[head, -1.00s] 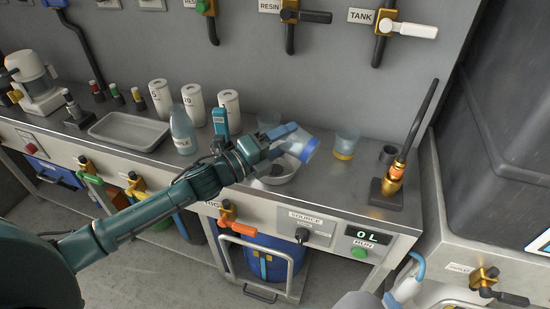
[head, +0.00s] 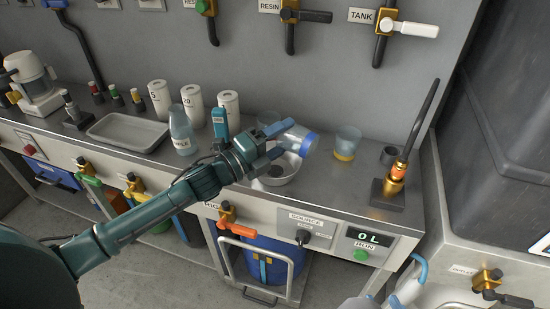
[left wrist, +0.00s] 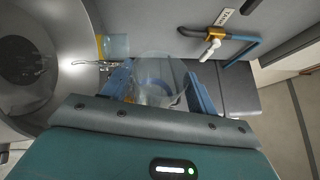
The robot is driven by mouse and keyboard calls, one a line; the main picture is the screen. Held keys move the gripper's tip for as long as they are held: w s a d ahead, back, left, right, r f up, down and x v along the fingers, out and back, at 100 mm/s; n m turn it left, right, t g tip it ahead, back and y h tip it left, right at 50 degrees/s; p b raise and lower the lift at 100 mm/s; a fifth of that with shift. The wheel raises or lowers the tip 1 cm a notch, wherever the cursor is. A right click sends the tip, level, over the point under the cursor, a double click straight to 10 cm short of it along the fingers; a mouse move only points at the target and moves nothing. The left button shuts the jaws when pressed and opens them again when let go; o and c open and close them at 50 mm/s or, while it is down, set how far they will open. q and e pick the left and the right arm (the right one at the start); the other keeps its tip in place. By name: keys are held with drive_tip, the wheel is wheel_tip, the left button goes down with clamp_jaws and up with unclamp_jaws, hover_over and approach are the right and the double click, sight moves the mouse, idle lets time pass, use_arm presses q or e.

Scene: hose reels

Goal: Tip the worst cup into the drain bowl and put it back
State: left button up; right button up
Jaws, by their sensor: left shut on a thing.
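My left gripper (head: 282,140) is shut on a clear cup (head: 298,137) with a blue band at its right end. The cup is steeply tilted just above the round metal drain bowl (head: 290,178), which the gripper partly hides. In the left wrist view the cup (left wrist: 158,78) sits between the blue fingers. I cannot tell whether liquid is leaving it. A second clear cup (head: 346,143), yellow at the bottom, stands upright to the right of the bowl. Another clear cup (head: 268,118) stands behind the gripper. What seems to be my right gripper (head: 405,290) is at the lower edge, partly cut off.
A bottle (head: 181,132) and several white canisters (head: 228,104) stand left of the bowl. A shallow tray (head: 128,132) lies further left. Bare counter (head: 335,192) lies right of the bowl.

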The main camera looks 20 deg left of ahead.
drive_tip(key=shift+f, duration=0.15)
use_arm(q)
drive_tip(key=shift+a+n, duration=0.1)
drive_tip(key=shift+n, duration=0.4)
drive_tip(key=shift+t, duration=0.3)
use_arm(e)
drive_tip(key=shift+s+d, duration=0.15)
drive_tip(key=shift+s, duration=0.05)
use_arm(q)
drive_tip(key=shift+s+n+b, duration=0.1)
drive_tip(key=shift+n+b, duration=0.25)
drive_tip(key=shift+n, duration=0.05)
use_arm(e)
drive_tip(key=shift+r, duration=0.2)
